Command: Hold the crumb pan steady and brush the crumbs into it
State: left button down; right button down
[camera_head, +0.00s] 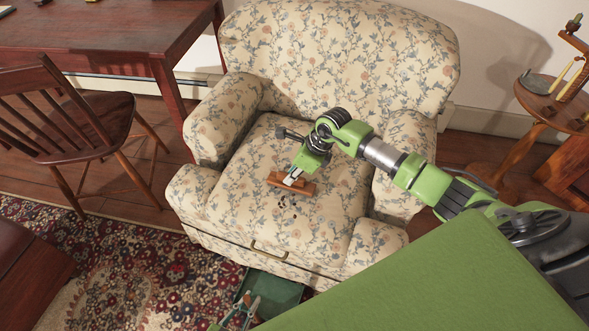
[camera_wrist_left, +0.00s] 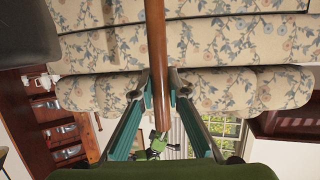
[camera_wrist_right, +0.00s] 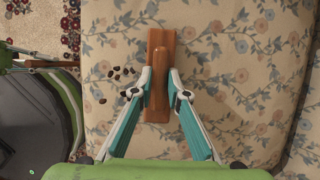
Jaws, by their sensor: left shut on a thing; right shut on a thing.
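The dark green crumb pan (camera_head: 284,288) is low in front of the armchair's front edge, partly cut off by my green body. My left gripper (camera_head: 249,303) is at the pan's left side, shut on its wooden handle (camera_wrist_left: 156,45). The brown wooden brush (camera_head: 302,187) is at the seat cushion, and my right gripper (camera_head: 293,178) is shut on its raised grip; it also shows in the right wrist view (camera_wrist_right: 158,106). The bristles are hidden. Several dark crumbs (camera_head: 284,204) lie on the seat between brush and front edge; they show beside the brush (camera_wrist_right: 121,72).
The floral armchair (camera_head: 335,50) has raised arms on both sides of the seat. A wooden chair (camera_head: 75,125) and table (camera_head: 110,35) stand at left. A small round table (camera_head: 545,100) with objects stands at right. A patterned rug (camera_head: 130,260) covers the floor in front.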

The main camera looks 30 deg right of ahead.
jog(key=shift+s+a, duration=2.4)
jog(key=shift+a, duration=0.15)
jog(key=shift+s+a, duration=2.4)
jog(key=shift+a, duration=0.15)
jog(key=shift+s+a+f, duration=0.1)
jog(key=shift+s+a, duration=1.1)
jog(key=shift+a, duration=0.05)
notch_tip(320, 180, up, 8)
jog(key=shift+w, duration=0.1)
jog(key=w+d, duration=0.8)
jog(key=w, duration=0.1)
jog(key=w+d+f, duration=0.1)
jog(key=w+d, duration=0.3)
jog(key=shift+w+d, duration=0.1)
jog(key=shift+w, duration=0.25)
jog(key=shift+f, duration=3)
jog(key=shift+f, duration=0.35)
